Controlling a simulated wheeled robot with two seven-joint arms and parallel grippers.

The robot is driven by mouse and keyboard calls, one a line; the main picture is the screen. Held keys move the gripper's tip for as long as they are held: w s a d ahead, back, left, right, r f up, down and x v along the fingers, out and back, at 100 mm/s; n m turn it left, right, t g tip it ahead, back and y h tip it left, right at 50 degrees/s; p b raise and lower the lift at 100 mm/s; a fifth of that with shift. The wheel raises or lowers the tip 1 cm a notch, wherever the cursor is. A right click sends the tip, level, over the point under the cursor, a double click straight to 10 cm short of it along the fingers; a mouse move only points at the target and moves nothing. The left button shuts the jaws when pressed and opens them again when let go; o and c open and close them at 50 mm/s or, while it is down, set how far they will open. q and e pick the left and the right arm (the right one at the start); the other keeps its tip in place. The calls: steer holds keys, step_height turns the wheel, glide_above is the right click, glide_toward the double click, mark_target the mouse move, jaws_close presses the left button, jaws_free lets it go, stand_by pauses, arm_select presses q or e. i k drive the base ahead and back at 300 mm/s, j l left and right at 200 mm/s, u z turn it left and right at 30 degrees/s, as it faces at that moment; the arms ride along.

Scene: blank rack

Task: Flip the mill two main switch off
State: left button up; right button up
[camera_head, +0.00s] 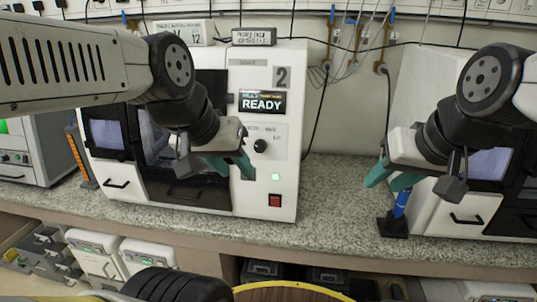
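Mill two (268,105) is a white machine on the counter with a large "2" and a lit display (262,102) reading "READY". Its front panel has a black knob (260,146), a lit green lamp (275,176) and, at the bottom, a red switch (274,200); which of these is the main switch is not readable. My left gripper (240,168), with teal fingers, is in front of the panel, left of the lamp and above and left of the red switch. Its finger gap is unclear. My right gripper (389,181) is open in front of another white machine, away from mill two.
The second white machine (425,85) stands on the right. A blue upright item on a black base (393,227) is near my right gripper. The speckled counter (335,205) is clear between the machines. Cables hang on the wall behind. Small signs (254,37) sit on top of mill two.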

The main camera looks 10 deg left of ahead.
mark_target(274, 200)
steer(key=l+u, duration=0.15)
steer(key=u, duration=0.25)
steer(key=k+l+u, duration=0.15)
steer(key=u, duration=0.2)
steer(key=l+u, duration=0.1)
steer(key=u, duration=0.3)
steer(key=k, duration=0.05)
